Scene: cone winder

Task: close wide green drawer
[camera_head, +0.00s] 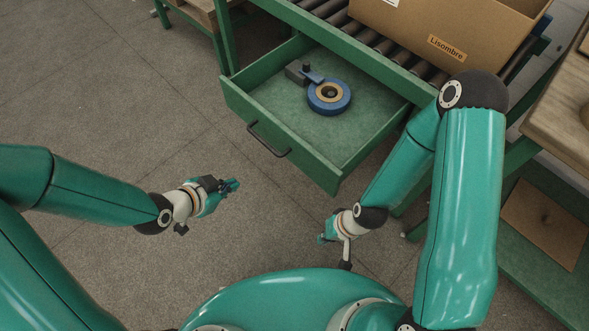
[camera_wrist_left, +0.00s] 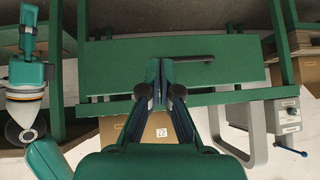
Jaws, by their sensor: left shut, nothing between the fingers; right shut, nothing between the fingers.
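The wide green drawer (camera_head: 283,138) is pulled out from under the roller table in the head view. Its dark bar handle (camera_head: 268,140) is on the front panel. My left gripper (camera_head: 234,185) is shut and empty, in front of the drawer and apart from it. In the left wrist view the drawer front (camera_wrist_left: 115,68) and handle (camera_wrist_left: 193,59) show behind the shut fingers (camera_wrist_left: 157,72) of the left gripper. My right gripper (camera_head: 324,238) is shut and empty, below the drawer's right front corner in the picture, not touching it.
A blue ring-shaped roll (camera_head: 329,97) and a small dark device (camera_head: 300,71) lie inside the drawer. A cardboard box (camera_head: 450,30) stands on the rollers (camera_head: 340,20) above. A wooden top (camera_head: 560,110) is at the right. Open floor (camera_head: 110,110) lies left.

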